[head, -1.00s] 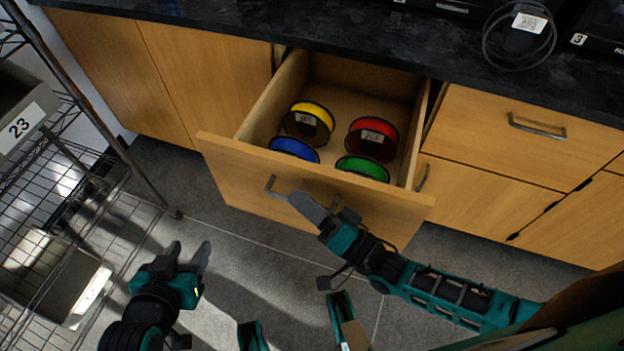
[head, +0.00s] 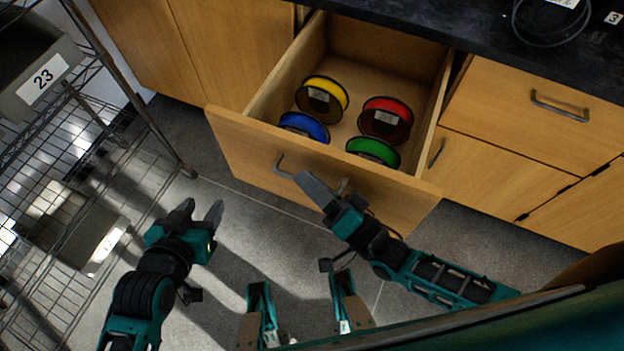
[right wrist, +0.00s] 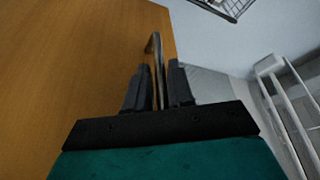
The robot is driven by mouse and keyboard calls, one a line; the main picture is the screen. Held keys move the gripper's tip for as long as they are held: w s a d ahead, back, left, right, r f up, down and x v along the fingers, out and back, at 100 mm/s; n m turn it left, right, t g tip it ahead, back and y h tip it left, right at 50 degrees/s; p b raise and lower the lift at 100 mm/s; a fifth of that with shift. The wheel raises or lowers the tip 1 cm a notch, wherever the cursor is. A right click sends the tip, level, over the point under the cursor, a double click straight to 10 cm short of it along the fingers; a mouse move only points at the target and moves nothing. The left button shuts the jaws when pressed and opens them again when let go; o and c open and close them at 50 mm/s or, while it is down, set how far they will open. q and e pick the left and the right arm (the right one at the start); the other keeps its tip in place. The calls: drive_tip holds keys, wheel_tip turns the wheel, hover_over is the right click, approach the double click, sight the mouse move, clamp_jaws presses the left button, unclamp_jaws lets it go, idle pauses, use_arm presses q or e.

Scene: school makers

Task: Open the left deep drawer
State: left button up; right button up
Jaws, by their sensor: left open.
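The deep drawer (head: 320,165) of the wooden cabinet is pulled well out, its inside in plain view. Its grey bar handle (head: 280,163) is on the front panel, partly hidden by my right gripper (head: 306,180). In the right wrist view, the two dark fingers of the right gripper (right wrist: 159,85) lie close on both sides of the handle bar (right wrist: 154,50), shut on it. My left gripper (head: 200,208) is open and empty, over the floor left of the drawer front.
Yellow (head: 322,95), red (head: 386,119), blue (head: 304,126) and green (head: 373,153) spools lie in the drawer. A wire rack (head: 150,120) with a grey bin (head: 35,75) stands at left. A dark countertop (head: 480,40) runs above. Floor is free before the drawer.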

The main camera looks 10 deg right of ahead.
drive_tip(key=shift+s, duration=0.1)
drive_tip(key=shift+s+d+f, duration=0.1)
drive_tip(key=shift+s+d, duration=0.15)
drive_tip(key=v, duration=1.2)
